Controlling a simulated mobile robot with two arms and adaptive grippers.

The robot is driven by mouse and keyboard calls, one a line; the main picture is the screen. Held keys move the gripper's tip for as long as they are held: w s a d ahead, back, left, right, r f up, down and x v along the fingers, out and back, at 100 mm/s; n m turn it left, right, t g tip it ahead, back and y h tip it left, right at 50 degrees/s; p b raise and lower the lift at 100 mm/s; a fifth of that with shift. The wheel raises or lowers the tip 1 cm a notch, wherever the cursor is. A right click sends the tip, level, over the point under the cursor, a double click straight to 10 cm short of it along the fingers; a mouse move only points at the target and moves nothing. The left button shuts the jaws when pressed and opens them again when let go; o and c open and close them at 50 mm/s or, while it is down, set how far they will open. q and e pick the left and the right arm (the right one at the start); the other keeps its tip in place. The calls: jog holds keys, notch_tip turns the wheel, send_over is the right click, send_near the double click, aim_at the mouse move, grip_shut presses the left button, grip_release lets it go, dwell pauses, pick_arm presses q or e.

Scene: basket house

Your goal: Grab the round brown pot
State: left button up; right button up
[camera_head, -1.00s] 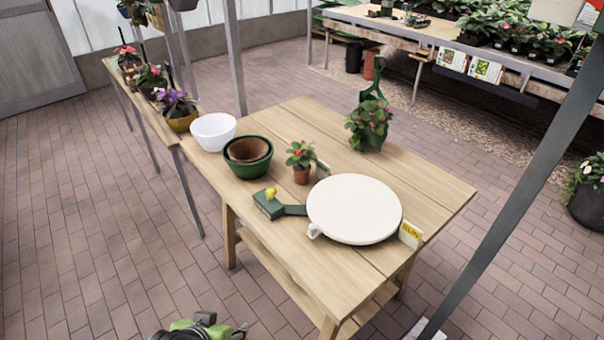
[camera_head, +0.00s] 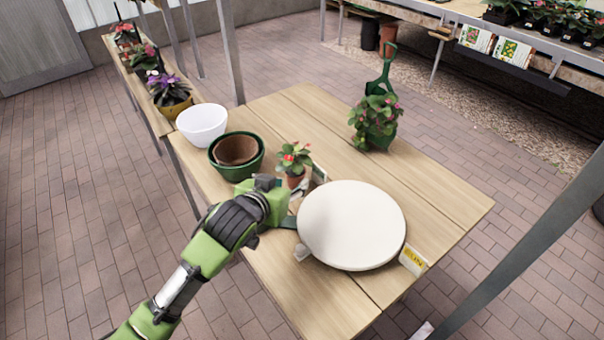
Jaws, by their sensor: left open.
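The round brown pot (camera_head: 237,150) sits nested inside a green pot (camera_head: 214,162) at the left side of the wooden table. My left gripper (camera_head: 272,186) is just in front and to the right of these pots, apart from the brown one. It is open, and its fingers are small and partly hidden by the gripper's own body. It covers most of the dark green tool that lies on the table. My right gripper is not in view.
A white bowl (camera_head: 202,124) stands behind the pots. A small flowering plant (camera_head: 294,161) stands right of them, beside a large white round disc (camera_head: 351,225). A leafy plant with a green trowel (camera_head: 376,118) stands farther back. The table's (camera_head: 440,195) right part is clear.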

aim_at(295, 171)
pick_arm(q)
jog(key=w+f, duration=0.1)
jog(key=w, duration=0.1)
jog(key=w+f, duration=0.1)
jog(key=w, duration=0.1)
jog(key=w+f, duration=0.2)
jog(key=shift+w+d, duration=0.1)
jog(key=shift+d, duration=0.1)
jog(key=shift+w+f, duration=0.1)
jog(key=shift+w, duration=0.15)
jog(key=shift+w+f, duration=0.2)
jog(key=shift+w, duration=0.05)
jog(key=x, duration=0.3)
jog(key=shift+w+d+f, duration=0.15)
jog(key=shift+w+f, duration=0.25)
jog(key=shift+w, duration=0.2)
jog(key=c, duration=0.9)
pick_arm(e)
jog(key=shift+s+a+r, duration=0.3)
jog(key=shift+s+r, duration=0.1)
